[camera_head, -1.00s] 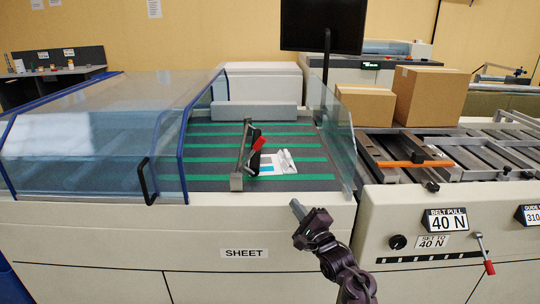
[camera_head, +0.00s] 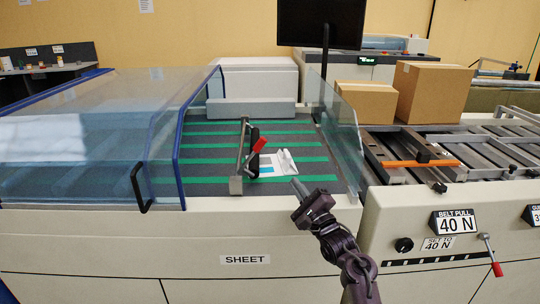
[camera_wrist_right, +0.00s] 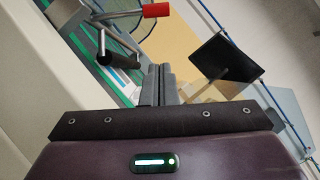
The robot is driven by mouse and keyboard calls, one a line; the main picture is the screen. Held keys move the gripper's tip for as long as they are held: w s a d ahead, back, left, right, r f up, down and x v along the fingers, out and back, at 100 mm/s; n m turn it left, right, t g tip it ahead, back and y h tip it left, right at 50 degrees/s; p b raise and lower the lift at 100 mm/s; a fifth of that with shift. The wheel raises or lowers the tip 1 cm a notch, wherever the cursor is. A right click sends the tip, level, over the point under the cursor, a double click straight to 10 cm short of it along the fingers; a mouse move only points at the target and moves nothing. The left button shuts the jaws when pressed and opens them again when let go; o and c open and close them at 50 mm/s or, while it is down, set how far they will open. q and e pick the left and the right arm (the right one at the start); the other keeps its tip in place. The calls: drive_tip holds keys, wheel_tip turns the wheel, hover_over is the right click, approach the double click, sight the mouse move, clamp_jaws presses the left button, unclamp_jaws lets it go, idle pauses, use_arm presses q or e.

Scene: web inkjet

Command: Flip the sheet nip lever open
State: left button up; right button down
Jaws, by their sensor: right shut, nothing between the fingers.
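The sheet nip lever has a red grip (camera_head: 259,145) and stands on a grey bar and bracket (camera_head: 237,185) over the green-striped belt bed. In the right wrist view the red grip (camera_wrist_right: 156,10) is at the top, beside a dark roller-like bar (camera_wrist_right: 119,61). My right gripper (camera_head: 296,184) is shut and empty. It is above the front edge of the machine, to the right of and nearer than the lever, apart from it. Its shut fingers (camera_wrist_right: 160,72) also show in the right wrist view. My left gripper is not in view.
A clear blue-edged hood (camera_head: 90,140) covers the left. A clear side panel (camera_head: 337,125) stands right of the belt bed (camera_head: 210,185). A SHEET label (camera_head: 245,259) marks the front. Cardboard boxes (camera_head: 430,92) stand behind right.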

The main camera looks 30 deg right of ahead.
drive_tip(key=p, duration=0.1)
approach(263, 145)
drive_tip(key=w+d+f, duration=0.2)
drive_tip(key=w+d, duration=0.2)
drive_tip(key=shift+w+a+r+p, duration=0.3)
drive_tip(key=shift+w+a+r, duration=0.25)
drive_tip(key=shift+w+r, duration=0.15)
drive_tip(key=shift+w+a+r+p, duration=0.3)
drive_tip(key=shift+w+a+r, duration=0.3)
drive_tip(key=shift+w, duration=0.15)
drive_tip(key=shift+r, duration=0.1)
drive_tip(key=shift+w+a+r+n+p, duration=0.1)
drive_tip(key=shift+a+r+n+p, duration=0.1)
drive_tip(key=shift+r+n+p, duration=0.35)
drive_tip(key=shift+w+a+r+n+p, duration=0.1)
drive_tip(key=shift+a+r+n+p, duration=0.15)
drive_tip(key=shift+p, duration=0.55)
drive_tip(key=w+a+r+n+g+p, duration=0.2)
drive_tip(key=w+a+n+g+p, duration=0.4)
drive_tip(key=a+n+p, duration=0.4)
drive_tip(key=shift+w+a+y+p, duration=0.4)
drive_tip(key=shift+w+a+p, duration=0.3)
drive_tip(key=shift+a+p, duration=0.4)
drive_tip(key=shift+r, duration=0.15)
